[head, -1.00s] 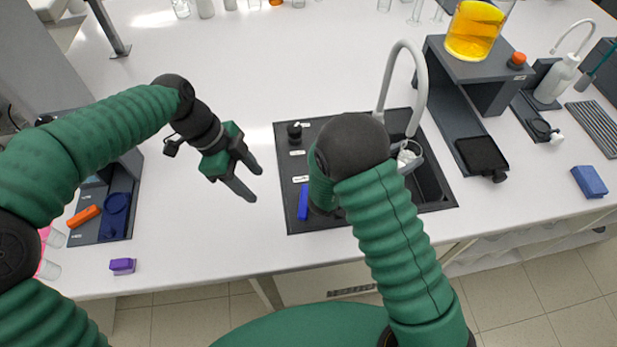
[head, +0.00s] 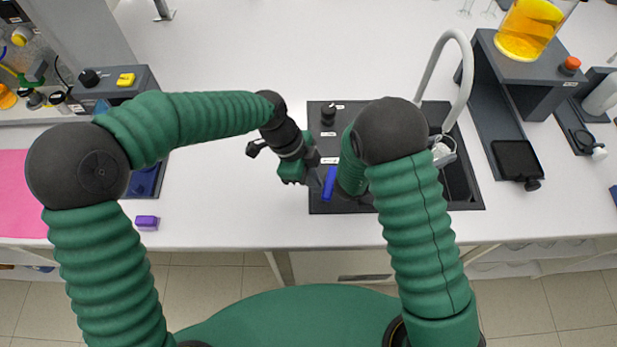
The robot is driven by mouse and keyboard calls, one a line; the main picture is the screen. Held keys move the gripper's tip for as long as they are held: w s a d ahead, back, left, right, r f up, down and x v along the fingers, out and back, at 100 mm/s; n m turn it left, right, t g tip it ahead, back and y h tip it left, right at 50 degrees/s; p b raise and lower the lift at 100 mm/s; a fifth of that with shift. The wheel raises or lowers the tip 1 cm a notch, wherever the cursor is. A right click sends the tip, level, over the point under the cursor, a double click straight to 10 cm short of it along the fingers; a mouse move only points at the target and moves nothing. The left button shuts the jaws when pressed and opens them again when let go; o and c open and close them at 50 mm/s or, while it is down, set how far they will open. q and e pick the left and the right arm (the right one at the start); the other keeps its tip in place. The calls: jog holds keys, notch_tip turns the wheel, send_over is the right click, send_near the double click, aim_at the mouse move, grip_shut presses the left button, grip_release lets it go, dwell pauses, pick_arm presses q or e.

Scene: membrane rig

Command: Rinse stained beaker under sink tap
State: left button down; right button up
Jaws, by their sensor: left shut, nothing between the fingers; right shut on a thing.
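The black sink unit (head: 472,203) is set in the bench, with a grey curved tap (head: 463,45) arching over it. A clear glass beaker (head: 444,152) shows beside my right forearm, near the tap, over the basin. My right gripper (head: 437,143) is mostly hidden behind my own arm and is shut on the beaker. Any stain or running water is too small to tell. My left gripper (head: 315,178) is shut and empty at the sink unit's left edge, just left of a blue bar (head: 329,184) on the panel.
A black knob (head: 328,114) stands on the panel's back left. Right of the sink, a dark stand (head: 515,75) holds a vessel of yellow liquid (head: 530,28). A purple block (head: 147,222) lies near the front edge. The bench behind the sink is clear.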

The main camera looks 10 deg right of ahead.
pick_arm(q)
jog(key=shift+s+d, duration=0.2)
jog(key=shift+s, duration=0.1)
jog(key=shift+s+d+n, duration=0.15)
jog(key=shift+n, duration=0.35)
pick_arm(e)
jog(key=shift+w, duration=0.1)
pick_arm(q)
jog(key=shift+s+d, duration=0.25)
jog(key=shift+s, duration=0.05)
